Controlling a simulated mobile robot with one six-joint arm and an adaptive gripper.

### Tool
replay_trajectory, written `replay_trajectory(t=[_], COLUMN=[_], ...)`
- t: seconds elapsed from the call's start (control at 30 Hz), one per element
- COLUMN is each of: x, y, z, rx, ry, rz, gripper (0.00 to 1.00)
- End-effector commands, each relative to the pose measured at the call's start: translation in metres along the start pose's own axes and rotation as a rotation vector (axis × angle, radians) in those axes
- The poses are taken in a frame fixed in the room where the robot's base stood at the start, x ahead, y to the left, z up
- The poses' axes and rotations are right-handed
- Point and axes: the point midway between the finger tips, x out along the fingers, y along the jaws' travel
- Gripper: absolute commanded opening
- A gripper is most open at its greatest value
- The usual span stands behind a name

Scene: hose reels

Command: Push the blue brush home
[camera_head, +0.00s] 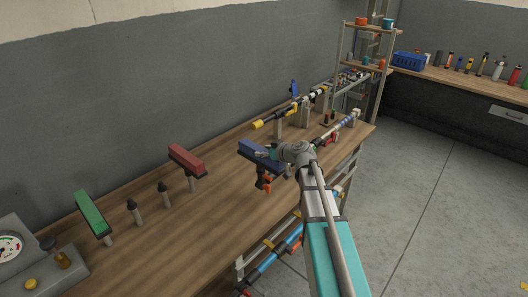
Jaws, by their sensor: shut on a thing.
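The blue brush (256,152) is a long blue block with a dark underside, above the wooden workbench near its front edge. My gripper (268,157) is at the brush's right part, shut on it. My wrist hides the brush's right end. A dark piece with an orange part (265,184) shows below the brush; I cannot tell whether the brush is seated on anything. A red brush (187,160) and a green brush (92,213) sit on posts to the left. Two bare posts with dark pointed tips (133,211) (164,192) stand between them.
A gauge box (30,250) with knobs stands at the bench's (185,230) near left. Tubes on stands with a yellow-tipped rod (275,117) are behind the brush. A metal shelf (365,65) stands at the far end. Bare bench lies left of the brush.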

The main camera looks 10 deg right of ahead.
Motion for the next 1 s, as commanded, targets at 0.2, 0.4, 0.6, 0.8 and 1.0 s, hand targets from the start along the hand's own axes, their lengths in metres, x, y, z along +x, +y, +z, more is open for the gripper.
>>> replay_trajectory(t=[0.2,0.4,0.6,0.8,1.0], x=[0.0017,0.0013,0.0013,0.0014,0.0002], y=[0.0000,0.0000,0.0000,0.0000,0.0000], z=[0.0041,0.0032,0.0032,0.0034,0.0005], rx=[0.000,0.000,0.000,0.000,0.000], ry=[0.001,0.000,0.000,0.000,0.000], rz=[0.000,0.000,0.000,0.000,0.000], gripper=[0.01,0.97,1.00,1.00,1.00])
